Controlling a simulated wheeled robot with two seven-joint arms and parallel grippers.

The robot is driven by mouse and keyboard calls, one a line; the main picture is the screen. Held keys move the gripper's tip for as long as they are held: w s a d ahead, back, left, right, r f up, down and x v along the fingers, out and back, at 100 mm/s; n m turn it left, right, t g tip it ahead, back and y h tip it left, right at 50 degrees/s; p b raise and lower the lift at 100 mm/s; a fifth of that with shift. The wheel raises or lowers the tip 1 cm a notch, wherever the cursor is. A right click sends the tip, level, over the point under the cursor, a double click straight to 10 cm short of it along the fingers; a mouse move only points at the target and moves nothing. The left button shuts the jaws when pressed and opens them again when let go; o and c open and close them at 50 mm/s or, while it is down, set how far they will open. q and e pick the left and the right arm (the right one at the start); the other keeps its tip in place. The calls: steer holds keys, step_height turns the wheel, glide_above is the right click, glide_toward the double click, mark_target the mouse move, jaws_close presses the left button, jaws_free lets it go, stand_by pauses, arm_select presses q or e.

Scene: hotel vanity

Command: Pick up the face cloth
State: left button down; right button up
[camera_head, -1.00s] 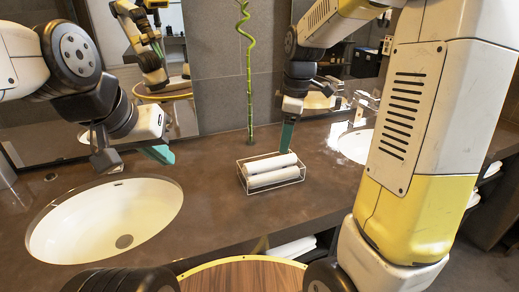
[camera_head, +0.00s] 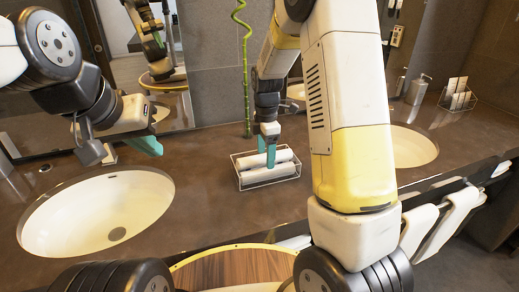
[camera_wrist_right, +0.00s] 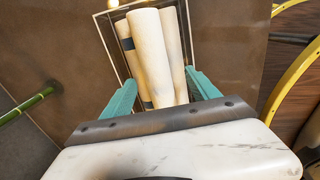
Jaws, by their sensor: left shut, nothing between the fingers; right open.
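Rolled white face cloths (camera_head: 268,171) lie side by side in a small wire basket (camera_head: 243,184) on the counter. In the right wrist view, the rolls (camera_wrist_right: 151,50) show dark bands and lie lengthwise in the basket (camera_wrist_right: 99,32). My right gripper (camera_head: 270,156) points down at the basket, right above the rolls. Its teal fingers (camera_wrist_right: 161,84) are open, one on each side of the rolls; whether they touch the cloth cannot be told. My left gripper (camera_head: 147,146) is shut and empty above the back of the left sink.
A white oval sink (camera_head: 80,215) is left of the basket, and another sink (camera_head: 410,147) is at right. A green bamboo stalk (camera_head: 245,80) stands behind the basket. A second wire basket (camera_head: 459,99) and a dispenser (camera_head: 417,90) stand far right. White towels (camera_head: 445,220) hang below the counter edge.

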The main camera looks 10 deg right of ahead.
steer(key=shift+f, duration=0.35)
steer(key=c, duration=1.4)
steer(key=shift+r, duration=0.1)
